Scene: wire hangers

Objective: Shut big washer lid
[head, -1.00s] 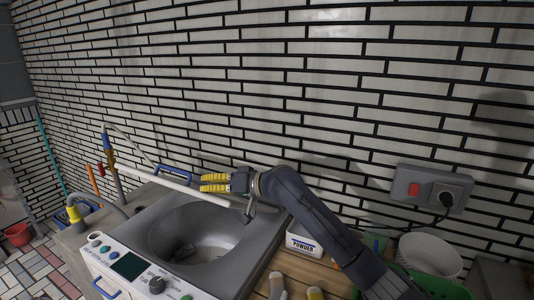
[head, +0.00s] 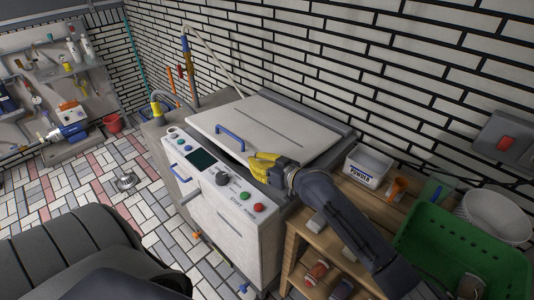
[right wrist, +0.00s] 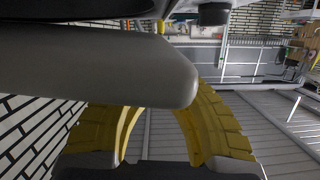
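The big washer (head: 236,225) has a pale lid (head: 265,128) with a blue handle (head: 230,138) at its front. The lid lies low over the tub, nearly flat, with a dark gap showing along its front edge. My right gripper (head: 263,167), with yellow fingers, is at the lid's front right corner. In the right wrist view a smooth grey edge (right wrist: 110,75), seemingly the lid, crosses in front of the yellow fingers (right wrist: 205,125) and hides their tips. I cannot tell how far they are apart. My left gripper is out of view.
A wooden shelf (head: 296,222) to the right of the washer holds a white powder box (head: 367,167). A green basket (head: 455,255) and a white bowl (head: 498,212) are further right. A hose (head: 215,55) rises behind the lid's left side. A brick wall is behind.

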